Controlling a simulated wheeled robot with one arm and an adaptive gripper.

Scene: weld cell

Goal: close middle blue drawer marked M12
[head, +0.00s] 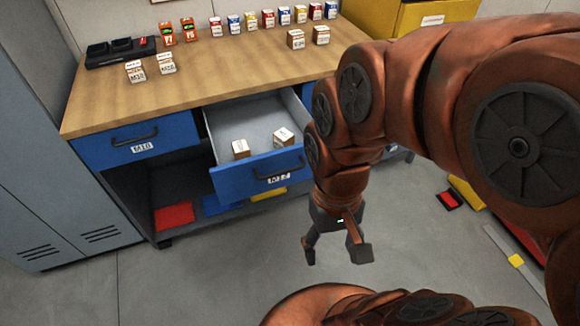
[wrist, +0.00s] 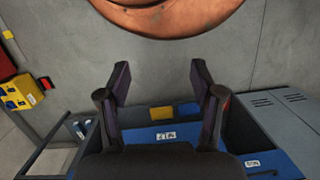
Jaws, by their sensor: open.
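The middle blue drawer (head: 228,182) is pulled out from the workbench; its front label is partly covered by its dark handle (head: 275,172). Two small labelled boxes (head: 240,149) and (head: 284,137) sit inside on its grey floor. My gripper (head: 336,256) is open and empty, pointing down in front and to the right of the drawer front, apart from it. In the wrist view, the gripper's two dark fingers (wrist: 160,78) are spread with nothing between them. A blue front with a white label (wrist: 165,135) shows beyond them; its lettering is hard to read.
The left drawer marked M10 (head: 140,143) is shut. The wooden worktop (head: 200,85) carries a black tray (head: 120,52) and several small boxes. Red (head: 174,216) and yellow (head: 268,194) pieces lie on the shelf below. Floor before the bench is clear; a grey locker (head: 50,150) stands left.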

